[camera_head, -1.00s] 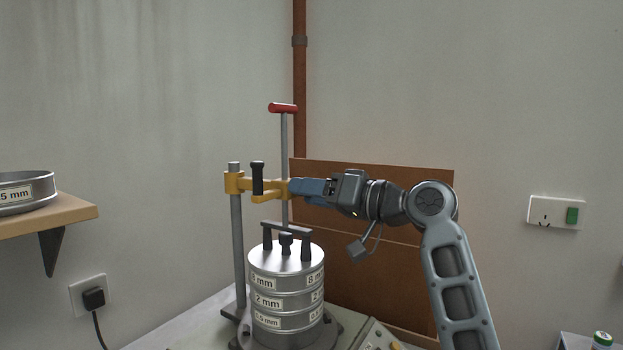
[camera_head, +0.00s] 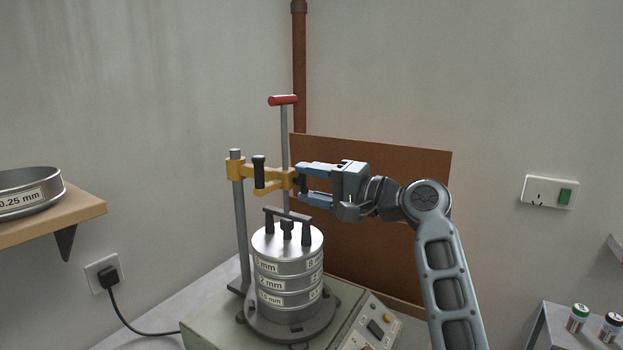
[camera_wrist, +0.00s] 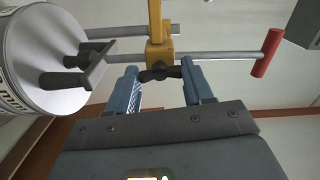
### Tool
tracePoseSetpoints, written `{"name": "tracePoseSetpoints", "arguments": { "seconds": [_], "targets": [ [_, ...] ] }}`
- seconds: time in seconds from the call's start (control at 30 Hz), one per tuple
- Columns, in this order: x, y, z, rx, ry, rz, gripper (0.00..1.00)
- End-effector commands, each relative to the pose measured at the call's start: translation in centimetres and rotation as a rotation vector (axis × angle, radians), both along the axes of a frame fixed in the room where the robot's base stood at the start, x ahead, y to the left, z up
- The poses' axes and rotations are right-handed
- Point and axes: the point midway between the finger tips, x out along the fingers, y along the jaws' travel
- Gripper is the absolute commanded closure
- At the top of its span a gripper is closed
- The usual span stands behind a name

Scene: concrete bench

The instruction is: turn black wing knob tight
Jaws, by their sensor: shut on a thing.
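The black wing knob (camera_wrist: 160,73) sits on the end of the yellow clamp arm (camera_head: 270,178), and it shows between my fingertips in the wrist view. My gripper (camera_wrist: 160,74) is shut on its wings, one blue finger at each side. In the head view my gripper (camera_head: 302,182) reaches in from the right, with one finger above the other, and the knob is mostly hidden there. The rod with the red T-handle (camera_head: 284,100) passes upright through the clamp arm. The arm is held on a grey post (camera_head: 240,220) and carries a black handle (camera_head: 259,172).
A stack of labelled metal sieves (camera_head: 290,268) under a black crossbar stands on the machine (camera_head: 215,320), just below my gripper. A brown panel (camera_head: 420,240) is close behind my arm. A wooden shelf (camera_head: 85,210) is at left; small jars (camera_head: 577,318) are at lower right.

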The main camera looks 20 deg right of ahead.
Motion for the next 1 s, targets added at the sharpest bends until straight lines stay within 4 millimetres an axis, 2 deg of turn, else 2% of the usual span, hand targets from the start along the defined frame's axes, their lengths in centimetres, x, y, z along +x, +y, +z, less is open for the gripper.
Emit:
{"name": "tracePoseSetpoints", "arguments": {
  "seconds": [0.33, 0.87, 0.9, 1.0],
  "targets": [
    [0.0, -0.08, -0.1, 0.113, 0.076, -0.001, 0.79],
    [0.01, -0.1, -0.14, 0.132, 0.09, -0.002, 0.79],
    [0.0, -0.11, -0.14, 0.132, 0.09, -0.002, 0.47],
    [0.0, -0.09, -0.13, 0.131, 0.09, -0.001, 0.38]
  ]
}}
